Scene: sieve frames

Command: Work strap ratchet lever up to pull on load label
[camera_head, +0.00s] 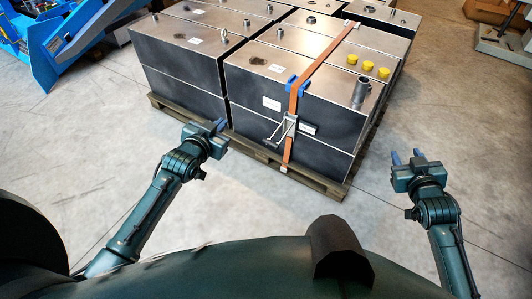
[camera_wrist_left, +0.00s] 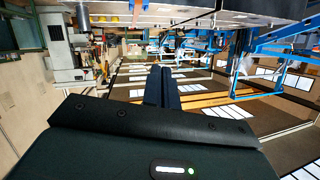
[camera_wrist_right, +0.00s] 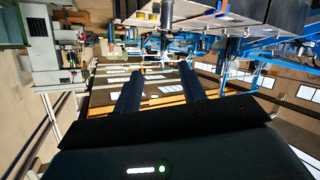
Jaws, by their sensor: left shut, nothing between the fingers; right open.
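An orange strap (camera_head: 318,72) runs over the top of the dark tanks and down the front face. A metal ratchet with its lever (camera_head: 282,129) sits on the strap on the front face. My right gripper (camera_head: 406,157) is open and empty, right of the tanks. Its two separated fingers show in the right wrist view (camera_wrist_right: 158,85).
The tanks (camera_head: 186,85) stand on a wooden pallet (camera_head: 245,147). Yellow caps (camera_head: 368,67) and a pipe stub (camera_head: 361,92) stick up on top. Blue machinery (camera_head: 48,45) is at the upper left. The concrete floor (camera_head: 300,215) in front is clear.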

